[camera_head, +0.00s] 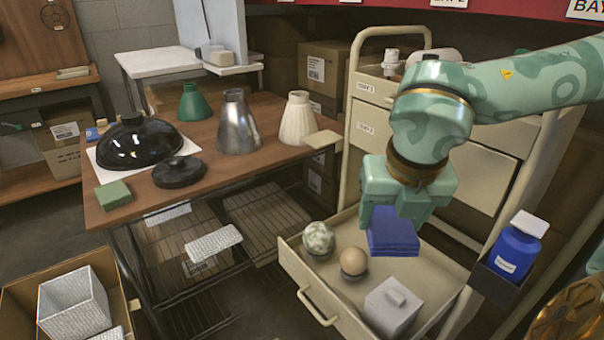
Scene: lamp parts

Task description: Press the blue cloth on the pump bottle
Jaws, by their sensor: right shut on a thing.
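My right gripper (393,212) comes in from the upper right and points down over the open drawer. It is shut on the folded blue cloth (394,240), which hangs below its fingers; the gripper hides the cloth's upper part. A blue bottle (513,255) with a white top and a white label stands upright in a dark holder on the cart's right side, apart from the cloth. A small white bottle-like item (390,60) stands on the cart top. I cannot tell for certain which is the pump bottle. My left gripper is not in view.
The open drawer (324,302) holds a speckled ball (318,238), a tan ball (353,261) and a white lidded box (391,307). The wooden table (240,173) at left carries lamp shades, a black dome (140,143) and a green block (113,195).

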